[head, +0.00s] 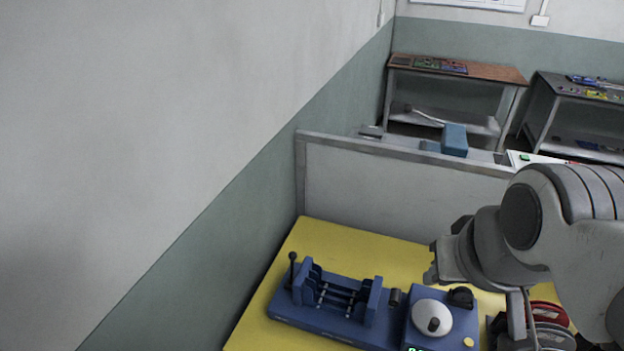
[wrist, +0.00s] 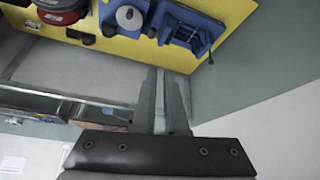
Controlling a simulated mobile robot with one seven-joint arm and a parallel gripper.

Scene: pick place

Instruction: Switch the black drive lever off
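The black drive lever (head: 292,266) stands roughly upright at the left end of a blue machine (head: 330,325) on the yellow table. In the wrist view the lever (wrist: 210,57) shows small and dark at the machine's right end. My gripper (head: 432,262) is above the table, up and to the right of the lever and well apart from it. In the wrist view its two long grey fingers (wrist: 161,72) have a gap between them and hold nothing. The machine's lower edge is cut off in the head view.
The machine carries a white dome (head: 432,317), a black knob (head: 461,297) and a clamp (head: 340,295). Red discs (head: 550,314) sit at the right, partly behind my arm. A grey partition (head: 390,185) backs the table, and a wall runs along its left.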

